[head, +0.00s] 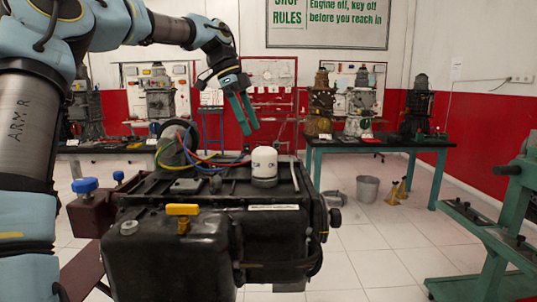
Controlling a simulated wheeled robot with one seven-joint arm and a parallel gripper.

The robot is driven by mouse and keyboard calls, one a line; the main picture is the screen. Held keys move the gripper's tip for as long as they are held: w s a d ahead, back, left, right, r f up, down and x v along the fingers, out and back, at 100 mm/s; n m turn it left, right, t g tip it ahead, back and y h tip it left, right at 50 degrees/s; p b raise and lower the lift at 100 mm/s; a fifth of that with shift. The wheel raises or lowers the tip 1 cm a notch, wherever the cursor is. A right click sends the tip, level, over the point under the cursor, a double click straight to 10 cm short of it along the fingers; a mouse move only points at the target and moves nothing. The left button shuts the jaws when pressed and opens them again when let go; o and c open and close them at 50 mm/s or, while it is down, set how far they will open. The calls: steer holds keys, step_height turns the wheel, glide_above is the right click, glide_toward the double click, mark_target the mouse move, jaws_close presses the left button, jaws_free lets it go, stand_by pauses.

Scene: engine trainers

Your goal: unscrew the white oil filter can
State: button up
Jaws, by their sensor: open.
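The white oil filter can (264,163) stands upright on top of the black engine trainer (262,232), near the middle of the head view. My gripper (246,131) is open, its two green fingers pointing down. It appears above and slightly left of the can in the picture, with nothing between the fingers. Its exact distance in depth from the can cannot be told. The can's base is partly hidden by the engine's top frame.
Coloured wires and a round housing (177,142) lie left of the can. A thin rod stands just right of it. A yellow handle (183,210) is at the engine's front. Green tables (400,143) stand behind, and a green stand (500,240) is at right.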

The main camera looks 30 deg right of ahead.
mark_target(260, 147)
steer(key=p+x, duration=0.1)
steer(key=x, duration=0.8)
steer(key=shift+f, duration=0.1)
steer(key=c, duration=1.2)
